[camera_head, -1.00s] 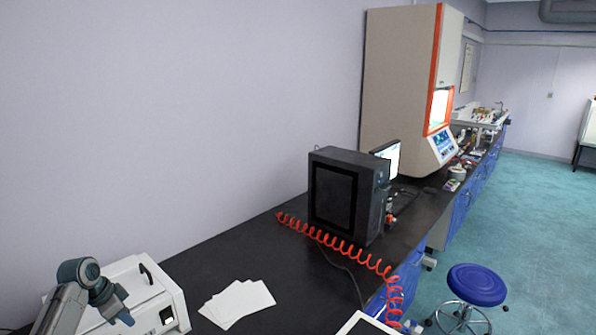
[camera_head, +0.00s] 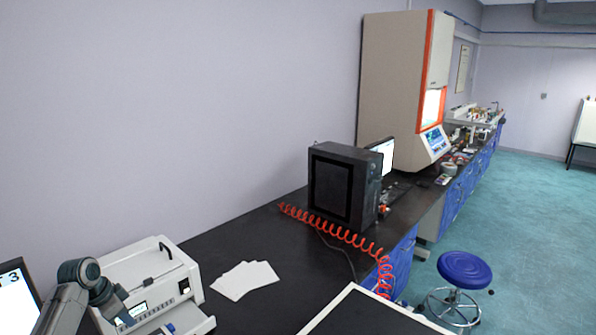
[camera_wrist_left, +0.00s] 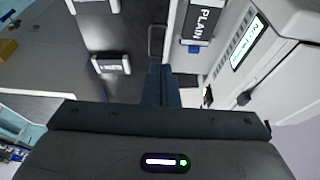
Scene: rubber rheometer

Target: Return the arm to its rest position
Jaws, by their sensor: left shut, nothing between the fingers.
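My left arm comes in from the lower left in the head view, bent at a dark grey joint. Its left gripper (camera_head: 122,316) points down in front of a white box-shaped instrument (camera_head: 150,262) with a small display and a black handle. In the left wrist view the two dark fingers (camera_wrist_left: 158,76) are together with nothing between them. My right gripper is not in view.
White sheets (camera_head: 245,279) lie on the black bench beside the instrument. A black box (camera_head: 342,187), a red coiled hose (camera_head: 335,229) and a tall beige and orange machine (camera_head: 395,90) stand farther along. A blue stool (camera_head: 465,268) stands on the open floor.

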